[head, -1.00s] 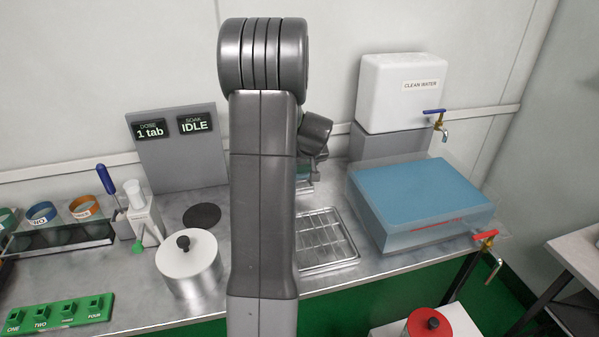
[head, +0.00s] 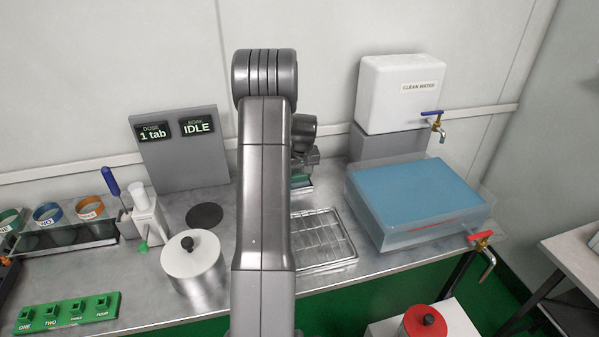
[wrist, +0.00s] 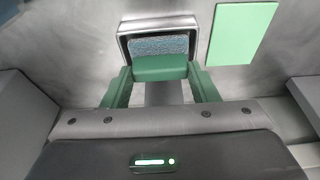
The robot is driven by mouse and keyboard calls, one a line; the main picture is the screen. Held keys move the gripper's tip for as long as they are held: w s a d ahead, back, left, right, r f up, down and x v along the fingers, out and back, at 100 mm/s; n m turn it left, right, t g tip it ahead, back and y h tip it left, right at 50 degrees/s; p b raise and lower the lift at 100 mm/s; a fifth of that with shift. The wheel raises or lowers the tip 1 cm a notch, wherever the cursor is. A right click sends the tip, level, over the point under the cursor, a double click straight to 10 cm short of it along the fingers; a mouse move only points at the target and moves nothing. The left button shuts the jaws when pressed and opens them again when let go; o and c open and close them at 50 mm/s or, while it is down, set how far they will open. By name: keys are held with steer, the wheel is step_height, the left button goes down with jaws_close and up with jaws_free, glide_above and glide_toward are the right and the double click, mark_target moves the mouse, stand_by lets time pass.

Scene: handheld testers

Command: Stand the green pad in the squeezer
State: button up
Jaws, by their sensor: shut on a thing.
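My gripper (wrist: 160,88) has green fingers and is shut on a green block, which looks like the green pad (wrist: 160,68), in the wrist view. Just beyond the pad is a grey, light-rimmed frame (wrist: 124,40) with a blue-grey textured face inside. It may be the squeezer, but I cannot tell for sure. The pad overlaps its near edge in the picture; whether they touch is unclear. In the head view my arm hides most of this spot, and only a bit of the gripper (head: 301,178) shows to its right.
A flat light-green rectangle (wrist: 243,32) lies right of the frame. A wire rack (head: 322,240) and a blue-topped clear tank (head: 420,200) stand to the right. A lidded metal pot (head: 193,265), a dark disc (head: 204,215) and a white pump device (head: 147,218) stand to the left.

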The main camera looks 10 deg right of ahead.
steer(key=shift+f, duration=0.5)
steer(key=shift+s+f, duration=0.1)
steer(key=o, duration=1)
steer(key=v, duration=1.2)
